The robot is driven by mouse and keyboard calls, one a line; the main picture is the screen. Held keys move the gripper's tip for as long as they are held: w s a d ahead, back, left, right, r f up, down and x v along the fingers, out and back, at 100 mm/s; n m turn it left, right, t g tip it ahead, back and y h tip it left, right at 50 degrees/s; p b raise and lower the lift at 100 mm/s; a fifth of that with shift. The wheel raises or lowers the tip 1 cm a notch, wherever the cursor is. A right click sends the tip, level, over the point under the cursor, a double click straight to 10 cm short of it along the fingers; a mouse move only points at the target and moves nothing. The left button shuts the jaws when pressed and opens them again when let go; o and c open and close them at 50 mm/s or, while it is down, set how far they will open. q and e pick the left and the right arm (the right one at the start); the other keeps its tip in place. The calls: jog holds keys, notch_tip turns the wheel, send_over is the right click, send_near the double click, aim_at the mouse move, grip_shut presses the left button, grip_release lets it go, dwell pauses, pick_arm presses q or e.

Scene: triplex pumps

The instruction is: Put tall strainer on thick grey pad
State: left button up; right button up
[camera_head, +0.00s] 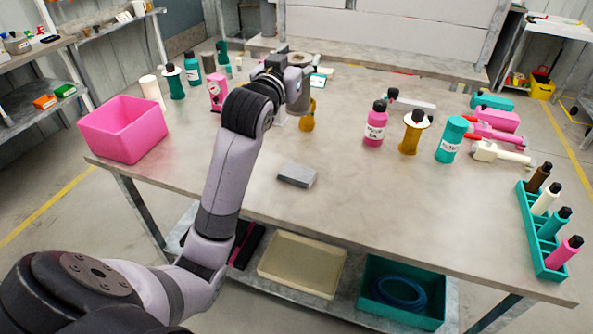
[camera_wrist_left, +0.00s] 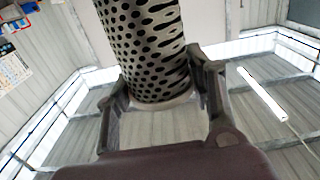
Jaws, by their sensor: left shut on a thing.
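The tall strainer (camera_wrist_left: 145,45) is a grey cylinder full of dark holes with a plain pale band at its end. My left gripper (camera_wrist_left: 163,75) is shut on it, with one finger on each side in the left wrist view. In the head view my left gripper (camera_head: 278,64) is over the back middle of the table, partly hidden by my own wrist, and the strainer is hard to make out there. The thick grey pad (camera_head: 297,175) lies flat on the table near the front edge, with nothing on it. My right gripper is not in view.
A pink bin (camera_head: 124,128) stands at the table's left. A teal rack (camera_head: 545,230) holds several bottles at the right edge. The table around the pad is clear.

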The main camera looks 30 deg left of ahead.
pick_arm(q)
notch_tip(320, 180, down, 20)
jog(key=b, duration=0.2)
jog(key=shift+r, duration=0.2)
jog(key=shift+a, duration=0.1)
jog(key=shift+f, duration=0.15)
jog(key=o, duration=1.6)
jog(key=shift+c, duration=0.2)
